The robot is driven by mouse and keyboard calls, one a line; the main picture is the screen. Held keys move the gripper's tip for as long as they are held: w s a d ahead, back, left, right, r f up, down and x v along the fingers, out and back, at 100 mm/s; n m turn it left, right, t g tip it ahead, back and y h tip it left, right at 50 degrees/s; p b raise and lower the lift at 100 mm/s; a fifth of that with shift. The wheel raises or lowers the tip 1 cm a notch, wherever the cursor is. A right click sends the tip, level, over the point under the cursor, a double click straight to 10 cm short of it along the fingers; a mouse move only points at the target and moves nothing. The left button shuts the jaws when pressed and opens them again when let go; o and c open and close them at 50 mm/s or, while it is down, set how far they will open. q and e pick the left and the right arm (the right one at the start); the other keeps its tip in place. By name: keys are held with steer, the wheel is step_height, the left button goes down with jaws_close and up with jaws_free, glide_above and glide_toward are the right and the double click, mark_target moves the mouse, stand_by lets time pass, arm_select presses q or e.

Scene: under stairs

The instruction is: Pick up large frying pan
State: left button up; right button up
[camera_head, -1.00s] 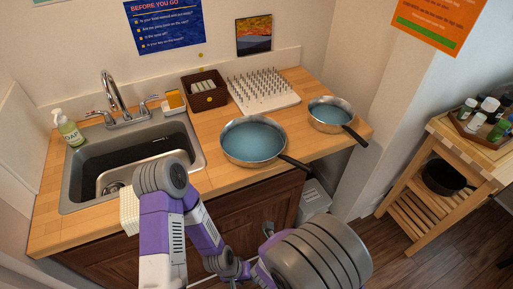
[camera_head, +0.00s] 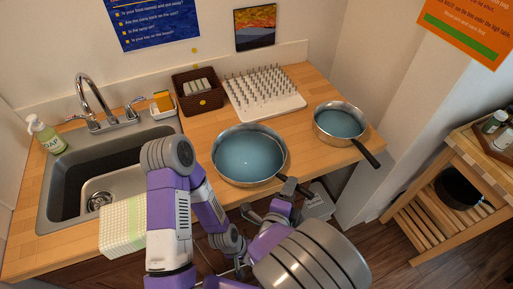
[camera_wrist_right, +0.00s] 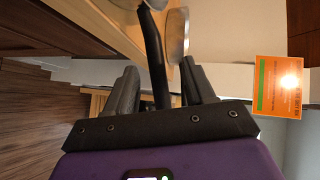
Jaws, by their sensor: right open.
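The large frying pan (camera_head: 248,153), steel with a blue-grey inside, rests on the wooden counter (camera_head: 203,125) near its front edge. Its black handle (camera_head: 296,187) points out past the edge toward the lower right. My right gripper (camera_head: 277,203) is beside the handle, just off the counter's front edge. In the right wrist view, the open fingers (camera_wrist_right: 160,85) stand on either side of the black handle (camera_wrist_right: 153,50), with gaps still visible. My left gripper cannot be made out; an arm of mine with purple links hides part of the counter front.
A smaller pan (camera_head: 340,122) stands to the right on the counter. Behind are a peg rack (camera_head: 262,92) and a brown basket (camera_head: 203,96). The sink (camera_head: 75,180) and a checked towel (camera_head: 122,228) are left. A wooden cart (camera_head: 437,212) stands right.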

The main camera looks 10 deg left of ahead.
steer(key=b+x, duration=0.1)
steer(key=x, duration=0.1)
steer(key=b+x, duration=0.1)
steer(key=x, duration=0.1)
steer(key=shift+w+f, duration=0.3)
steer(key=shift+f, duration=0.15)
arm_select(q)
steer(key=shift+s+f, duration=0.25)
steer(key=shift+f, duration=0.35)
steer(key=shift+s+f, duration=0.2)
steer(key=shift+f, duration=0.35)
arm_select(e)
steer(key=shift+w+d, duration=0.1)
steer(key=shift+w, duration=0.35)
jaws_close()
steer(key=shift+r, duration=0.15)
